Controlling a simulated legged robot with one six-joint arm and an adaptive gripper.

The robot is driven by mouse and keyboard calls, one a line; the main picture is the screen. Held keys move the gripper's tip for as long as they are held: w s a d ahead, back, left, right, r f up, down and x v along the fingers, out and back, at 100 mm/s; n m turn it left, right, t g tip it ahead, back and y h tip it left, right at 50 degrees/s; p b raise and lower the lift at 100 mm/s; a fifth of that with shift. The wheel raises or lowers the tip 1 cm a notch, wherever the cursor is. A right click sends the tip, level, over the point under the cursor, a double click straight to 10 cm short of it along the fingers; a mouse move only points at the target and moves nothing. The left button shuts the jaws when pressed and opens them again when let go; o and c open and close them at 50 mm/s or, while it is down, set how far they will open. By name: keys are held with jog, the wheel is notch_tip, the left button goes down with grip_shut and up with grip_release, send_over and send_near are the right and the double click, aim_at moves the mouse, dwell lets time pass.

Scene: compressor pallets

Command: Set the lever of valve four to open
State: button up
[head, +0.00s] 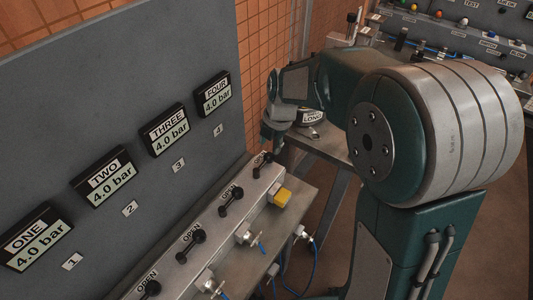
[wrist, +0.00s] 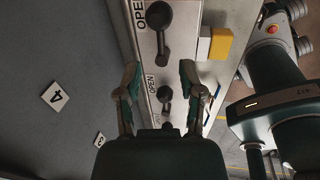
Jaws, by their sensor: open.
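Valve four's black lever (head: 262,158) is at the far end of the grey valve block (head: 215,235), below the FOUR display (head: 215,94), which reads 4.0 bar. In the wrist view this lever (wrist: 158,30) is at the top, its large round end beside the word OPEN. Valve three's lever (wrist: 166,98) is lower, between the fingers in the picture. My gripper (wrist: 160,78) is open and empty, pointing at the block. In the head view my gripper (head: 273,137) is just above valve four's lever; contact cannot be told.
Valve three's (head: 231,198), two's (head: 190,243) and one's (head: 150,289) levers line the same block. A yellow block (head: 282,198) and blue hoses (head: 313,262) are on its right side. The grey panel (head: 120,70) stands close on the left. A bench (head: 325,141) is behind.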

jog(key=r, duration=0.4)
jog(key=shift+s+d+r, duration=0.2)
jog(key=shift+s+d, duration=0.05)
jog(key=shift+d, duration=0.15)
